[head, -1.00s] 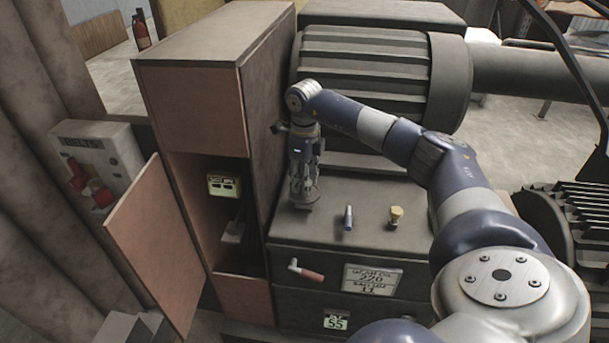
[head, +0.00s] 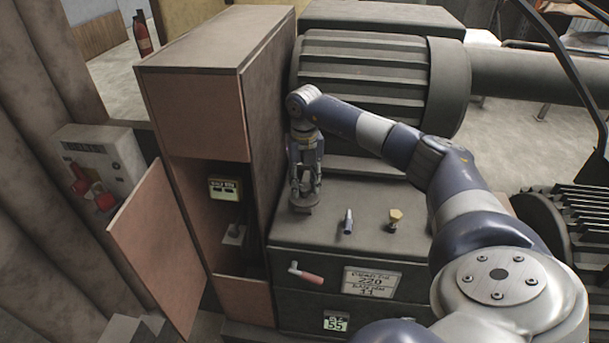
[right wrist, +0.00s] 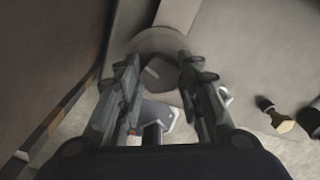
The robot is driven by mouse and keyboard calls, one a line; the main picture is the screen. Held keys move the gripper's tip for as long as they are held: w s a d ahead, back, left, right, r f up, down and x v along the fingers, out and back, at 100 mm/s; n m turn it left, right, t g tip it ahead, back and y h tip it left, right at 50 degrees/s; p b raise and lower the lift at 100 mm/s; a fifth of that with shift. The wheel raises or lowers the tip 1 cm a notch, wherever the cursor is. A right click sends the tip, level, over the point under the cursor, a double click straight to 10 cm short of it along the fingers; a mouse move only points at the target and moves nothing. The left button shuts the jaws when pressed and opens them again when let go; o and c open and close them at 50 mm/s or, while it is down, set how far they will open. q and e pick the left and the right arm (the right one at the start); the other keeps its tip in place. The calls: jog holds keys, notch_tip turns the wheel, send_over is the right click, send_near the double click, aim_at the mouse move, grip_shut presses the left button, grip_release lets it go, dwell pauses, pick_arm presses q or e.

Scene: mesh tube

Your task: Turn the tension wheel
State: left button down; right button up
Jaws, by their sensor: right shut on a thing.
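The tension wheel seems to be the small dark round piece (head: 303,208) at the left of the dark cabinet's top, mostly covered by my right gripper (head: 303,200). The gripper points straight down. In the right wrist view my right gripper (right wrist: 157,60) has its two fingers either side of the wheel, whose round rim (right wrist: 158,38) shows beyond the fingertips. The fingers are shut on it. The wheel's far side and markings are hidden. My left gripper is not in view.
A blue-grey knob (head: 347,222) and a yellow knob (head: 394,219) stand right of the wheel. A tall cabinet (head: 195,110) with an open door (head: 157,243) rises close on the left.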

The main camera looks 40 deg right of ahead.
aim_at(304, 186)
jog(key=shift+r+m, duration=0.1)
jog(key=shift+m, duration=0.7)
jog(key=shift+w, duration=0.1)
jog(key=shift+d, duration=0.1)
jog(key=o, duration=1.1)
jog(key=shift+c, duration=0.2)
notch_tip(304, 186, up, 12)
